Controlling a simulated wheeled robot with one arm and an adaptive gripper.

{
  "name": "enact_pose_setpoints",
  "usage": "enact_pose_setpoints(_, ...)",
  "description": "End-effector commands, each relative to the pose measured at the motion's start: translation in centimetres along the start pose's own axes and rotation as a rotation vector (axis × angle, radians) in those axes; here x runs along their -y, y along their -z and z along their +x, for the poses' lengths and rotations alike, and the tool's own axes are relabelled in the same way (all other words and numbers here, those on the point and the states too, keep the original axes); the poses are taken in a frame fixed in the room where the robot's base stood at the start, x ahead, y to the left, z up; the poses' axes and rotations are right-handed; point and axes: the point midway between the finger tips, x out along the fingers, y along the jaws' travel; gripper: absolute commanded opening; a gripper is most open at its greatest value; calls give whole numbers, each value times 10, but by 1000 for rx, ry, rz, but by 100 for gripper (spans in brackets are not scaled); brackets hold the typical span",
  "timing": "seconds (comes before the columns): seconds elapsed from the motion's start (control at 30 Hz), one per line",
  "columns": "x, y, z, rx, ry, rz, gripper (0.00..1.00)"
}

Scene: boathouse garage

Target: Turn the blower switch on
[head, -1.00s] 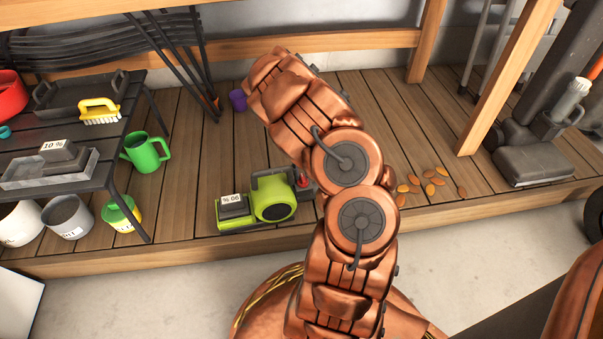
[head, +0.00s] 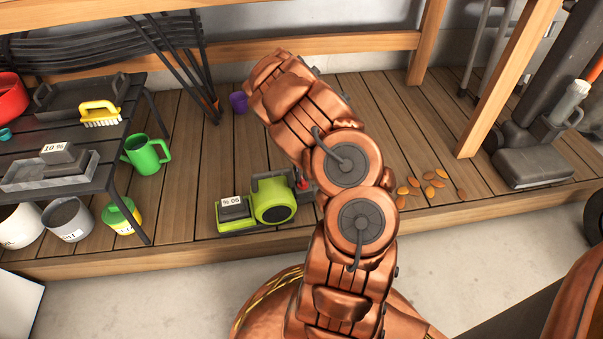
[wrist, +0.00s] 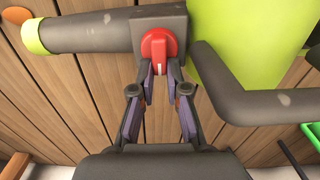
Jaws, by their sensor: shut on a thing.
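The lime green blower (head: 273,203) with dark grey parts stands on the wooden deck, left of my arm. Its red switch (wrist: 157,45) is a round knob with a raised grip and a pale mark towards my gripper, on a dark grey housing. It also shows in the head view (head: 304,183), small and partly hidden. My gripper (wrist: 160,74) is shut on the red switch, one fingertip on each side of its grip. My arm hides most of the gripper in the head view.
A dark handle (wrist: 265,103) runs close to the right of my fingers. A battery (head: 234,207) marked 90 % sits on the blower. A green watering can (head: 145,154) and black table (head: 110,165) stand left; several almond-shaped pieces (head: 429,190) lie right.

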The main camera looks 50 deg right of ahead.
Motion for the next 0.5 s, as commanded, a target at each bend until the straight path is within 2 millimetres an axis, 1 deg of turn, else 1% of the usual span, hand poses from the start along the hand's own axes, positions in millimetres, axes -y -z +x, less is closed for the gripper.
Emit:
enact_pose_setpoints(0.27,1,0,-3,2,5,76,0)
enact_pose_setpoints(0.5,-1,0,-4,0,3,191,0)
